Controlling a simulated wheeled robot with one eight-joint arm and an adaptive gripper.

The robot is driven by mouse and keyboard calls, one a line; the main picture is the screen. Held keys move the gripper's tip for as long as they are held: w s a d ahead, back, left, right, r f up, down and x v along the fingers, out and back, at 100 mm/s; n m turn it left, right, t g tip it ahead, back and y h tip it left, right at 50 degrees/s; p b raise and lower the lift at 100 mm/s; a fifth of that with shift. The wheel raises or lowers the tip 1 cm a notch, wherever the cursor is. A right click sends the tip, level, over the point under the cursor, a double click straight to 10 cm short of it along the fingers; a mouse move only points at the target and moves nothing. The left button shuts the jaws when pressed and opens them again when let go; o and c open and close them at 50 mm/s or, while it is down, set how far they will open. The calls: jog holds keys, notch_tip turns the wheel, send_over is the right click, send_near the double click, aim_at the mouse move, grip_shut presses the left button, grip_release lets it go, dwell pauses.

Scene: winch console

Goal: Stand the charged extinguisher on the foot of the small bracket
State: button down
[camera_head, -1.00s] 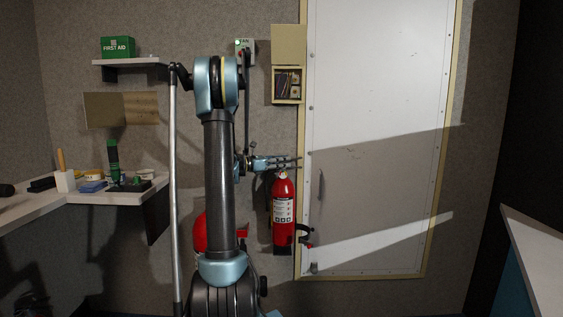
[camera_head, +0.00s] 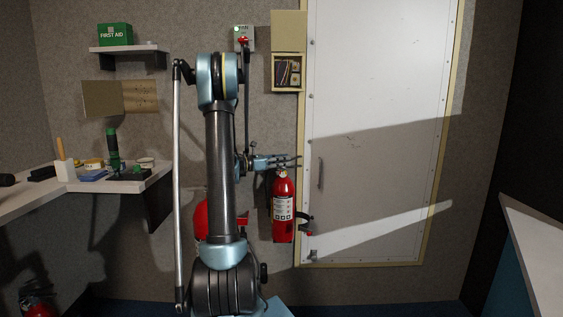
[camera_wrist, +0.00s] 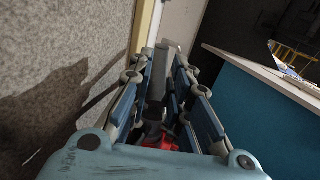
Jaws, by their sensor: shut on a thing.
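The red extinguisher (camera_head: 283,208) with a white label hangs upright against the wall, just left of the door frame. My gripper (camera_head: 284,162) is shut on its top, coming in from the left. In the wrist view, a red patch of the extinguisher (camera_wrist: 160,142) shows low between my fingers (camera_wrist: 165,95). The small bracket (camera_head: 305,222) shows only as a dark curved strap with a red latch, right of the extinguisher's lower body. Its foot is hidden, so I cannot tell whether the extinguisher's base touches it.
Another red body (camera_head: 201,222) is mostly hidden behind my arm. A further red extinguisher (camera_head: 36,304) is at the lower left floor. The white door (camera_head: 375,90) is close on the right. A cluttered bench (camera_head: 150,188) stands left, a counter (camera_head: 540,245) far right.

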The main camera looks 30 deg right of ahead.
jog(key=c, duration=1.5)
grip_release()
jog(key=shift+a, duration=0.1)
jog(key=a, duration=0.4)
jog(key=w+a, duration=0.1)
jog(key=a, duration=0.2)
jog(key=w+a, duration=0.1)
jog(key=a, duration=0.3)
jog(key=shift+a, duration=0.35)
jog(key=s+a+f+m+t+y, duration=0.1)
jog(key=s+a+f+m+y, duration=0.4)
jog(key=s+a, duration=0.6)
jog(key=s+a+f+m+t+y, duration=0.2)
jog(key=s+a+f+m+y, duration=0.3)
jog(key=s+a, duration=0.6)
jog(key=s+a+f+m+t+y, duration=0.2)
jog(key=s+a+f+m+y, duration=0.3)
jog(key=s+a, duration=0.6)
jog(key=shift+s+a+f+m+y, duration=0.1)
jog(key=shift+a+f+m+y, duration=0.2)
jog(key=shift+y, duration=0.4)
jog(key=shift+s+a+f+m+y, duration=0.1)
jog(key=shift+f+y, duration=0.25)
jog(key=shift+y, duration=0.35)
